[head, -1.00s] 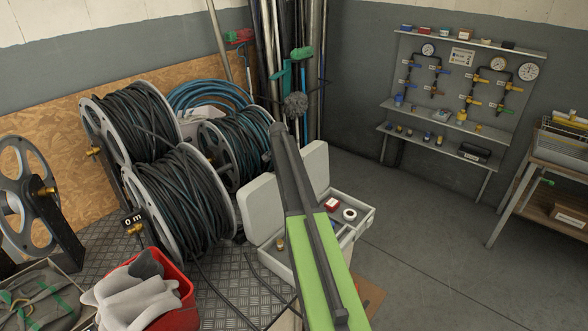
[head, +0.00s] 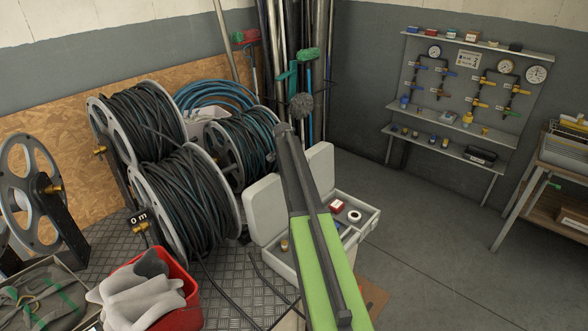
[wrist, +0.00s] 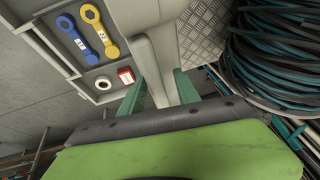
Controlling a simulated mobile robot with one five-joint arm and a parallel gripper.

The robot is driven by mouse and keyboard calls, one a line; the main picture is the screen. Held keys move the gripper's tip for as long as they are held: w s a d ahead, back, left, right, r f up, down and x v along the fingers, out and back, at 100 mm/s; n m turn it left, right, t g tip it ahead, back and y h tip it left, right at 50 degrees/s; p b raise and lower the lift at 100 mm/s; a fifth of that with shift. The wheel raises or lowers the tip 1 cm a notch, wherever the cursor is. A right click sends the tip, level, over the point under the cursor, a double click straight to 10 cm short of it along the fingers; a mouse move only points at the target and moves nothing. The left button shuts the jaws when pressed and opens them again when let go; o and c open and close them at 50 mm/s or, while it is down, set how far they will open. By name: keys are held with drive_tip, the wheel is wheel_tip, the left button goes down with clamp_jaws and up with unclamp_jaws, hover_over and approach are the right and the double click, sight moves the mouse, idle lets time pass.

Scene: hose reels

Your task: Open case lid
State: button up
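The pale grey case (head: 275,262) stands to the right of the hose reels in the head view. Its lid (head: 265,208) is raised and stands roughly upright, leaning back a little. My gripper's fingers are hidden behind my green arm in the head view. In the wrist view, my gripper (wrist: 160,85) has its two green fingers apart, one on each side of the lid's edge (wrist: 158,45). The lid fills most of the gap; whether the fingers press on it is not clear. Two ring-ended tools, blue (wrist: 75,32) and yellow (wrist: 100,35), lie inside the case.
A white tape roll (head: 354,216) and a red box (head: 337,205) also lie in the case. Hose reels (head: 185,205) and a red bin (head: 170,290) are on the left. A gauge panel (head: 465,95) stands at the back right. The floor (head: 430,250) right of the case is clear.

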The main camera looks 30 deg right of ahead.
drive_tip(key=p+v, duration=1.5)
drive_tip(key=v, duration=0.2)
drive_tip(key=shift+r, duration=0.15)
drive_tip(key=shift+s, duration=0.1)
drive_tip(key=s+a+f+n+g+y+b, duration=0.1)
drive_tip(key=s+a+f+n+y+b, duration=0.1)
drive_tip(key=s+a+f+n+b, duration=0.5)
drive_tip(key=s+a+f+n+g+y+b, duration=0.1)
drive_tip(key=s+a+f+n+b, duration=0.6)
drive_tip(key=s+a+f+b, duration=0.6)
drive_tip(key=s+a+f, duration=0.2)
drive_tip(key=s+a, duration=0.7)
drive_tip(key=a, duration=0.4)
drive_tip(key=shift+f+n+g+y, duration=0.3)
drive_tip(key=shift+g+y, duration=0.1)
